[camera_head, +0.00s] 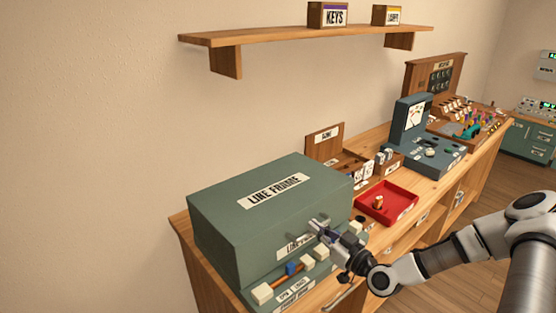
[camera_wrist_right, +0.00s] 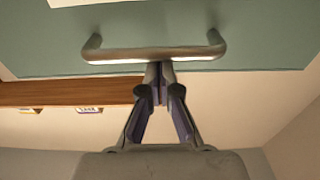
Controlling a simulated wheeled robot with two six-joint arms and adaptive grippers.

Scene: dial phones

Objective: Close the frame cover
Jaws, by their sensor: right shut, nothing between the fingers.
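The line frame is a teal box (camera_head: 225,200) with a "LINE FRAME" label on top, on the wooden bench in the head view. A second label on its front is partly hidden by my right gripper (camera_head: 318,228). In the right wrist view, a teal panel (camera_wrist_right: 200,30) carries a metal bar handle (camera_wrist_right: 110,55). My right gripper's fingers (camera_wrist_right: 160,75) are shut and empty, their tips at or just under the middle of the handle; I cannot tell whether they touch. How far the cover stands open is not clear. My left gripper is not in view.
Cream keys (camera_head: 262,293) and a blue one line the front of the box. A red tray (camera_head: 385,204) holding a small brass-coloured part is to the right, with a teal meter unit (camera_head: 430,155) beyond. A shelf (camera_head: 290,38) hangs on the wall above.

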